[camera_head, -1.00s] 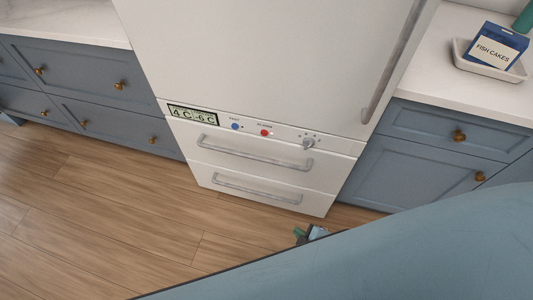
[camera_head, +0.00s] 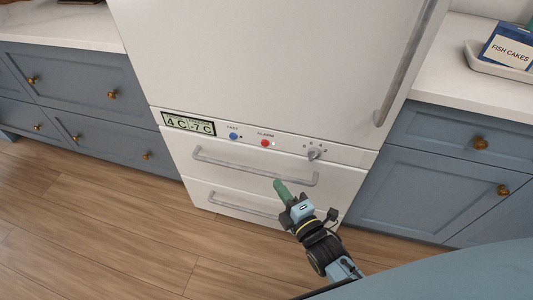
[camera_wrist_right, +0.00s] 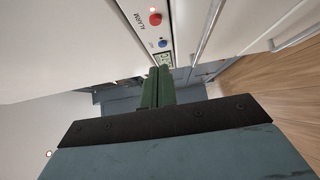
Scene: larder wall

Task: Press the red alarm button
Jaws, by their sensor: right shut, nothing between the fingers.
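The red alarm button (camera_head: 265,143) sits on the white control strip of the fridge-freezer, under the word ALARM. A small light shows beside it. It also shows at the top of the right wrist view (camera_wrist_right: 155,19). My right gripper (camera_head: 278,184) is shut and empty, its green fingertips below the button in the head view, in front of the upper drawer and apart from the button. In the right wrist view its green fingers (camera_wrist_right: 158,90) point towards the display end of the strip. My left gripper is not in view.
A blue button (camera_head: 234,136), a display (camera_head: 188,123) and a grey knob (camera_head: 314,153) share the strip. The upper drawer handle (camera_head: 250,166) juts out below it. Blue cabinets flank the fridge.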

